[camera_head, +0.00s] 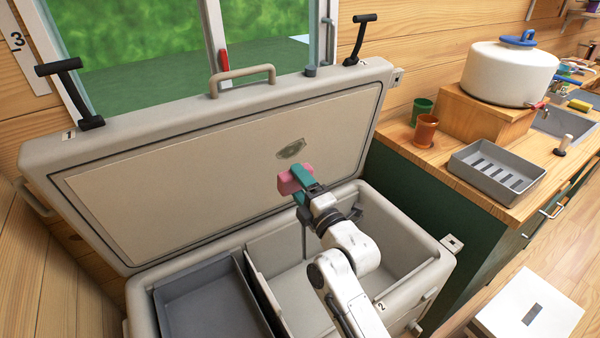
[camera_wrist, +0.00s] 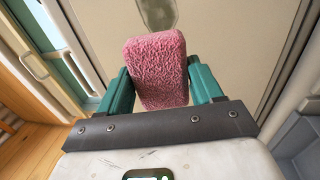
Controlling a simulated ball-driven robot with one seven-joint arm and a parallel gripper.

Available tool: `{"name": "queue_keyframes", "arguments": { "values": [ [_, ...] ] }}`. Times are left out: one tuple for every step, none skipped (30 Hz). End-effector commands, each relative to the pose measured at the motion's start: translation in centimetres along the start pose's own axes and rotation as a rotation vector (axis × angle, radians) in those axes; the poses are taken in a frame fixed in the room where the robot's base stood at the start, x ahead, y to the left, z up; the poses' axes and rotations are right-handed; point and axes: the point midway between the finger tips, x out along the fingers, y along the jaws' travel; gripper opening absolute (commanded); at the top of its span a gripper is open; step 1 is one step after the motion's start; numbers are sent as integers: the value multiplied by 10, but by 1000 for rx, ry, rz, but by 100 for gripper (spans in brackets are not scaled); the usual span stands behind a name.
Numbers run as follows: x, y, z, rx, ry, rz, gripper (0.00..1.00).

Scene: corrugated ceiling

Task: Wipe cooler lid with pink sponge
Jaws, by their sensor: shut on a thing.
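The cooler lid (camera_head: 200,185) stands open and tilted back, its beige inner panel facing me. A dark greenish smudge (camera_head: 291,149) marks the panel right of its middle; it also shows at the top of the wrist view (camera_wrist: 158,12). My gripper (camera_head: 298,181) has teal fingers and is shut on the pink sponge (camera_wrist: 157,68). It holds the sponge in front of the panel, just below the smudge in the head view. I cannot tell whether the sponge touches the panel. The cooler body (camera_head: 420,272) is open below my arm.
A grey tray (camera_head: 205,300) sits in the cooler's left part, beside a divider. To the right, a wooden counter (camera_head: 440,160) bears a grey bin (camera_head: 497,172), two cups and a white water tank (camera_head: 508,75). A white stool (camera_head: 528,308) stands at the lower right.

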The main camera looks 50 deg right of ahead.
Motion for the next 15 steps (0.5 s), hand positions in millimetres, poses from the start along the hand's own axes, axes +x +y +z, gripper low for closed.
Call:
{"name": "queue_keyframes", "arguments": {
  "values": [
    [1, 0, 0, 1, 0, 2, 41],
    [2, 1, 0, 1, 0, 3, 41],
    [4, 1, 0, 1, 0, 3, 41],
    [6, 1, 0, 1, 1, 3, 41],
    [8, 1, 0, 1, 0, 3, 41],
    [12, 1, 0, 1, 0, 3, 41],
    [15, 2, 0, 1, 0, 3, 41],
    [18, 2, 0, 0, 0, 3, 41],
    [22, 2, 0, 0, 0, 2, 41],
    [25, 2, 0, 0, 0, 3, 41],
    [28, 2, 0, 0, 1, 3, 41],
    [32, 2, -1, 1, 2, 2, 41],
    [35, 1, -1, 2, 2, 2, 41],
    [38, 1, -1, 2, 2, 3, 41],
    [42, 1, -1, 1, 1, 2, 41]
  ]
}}
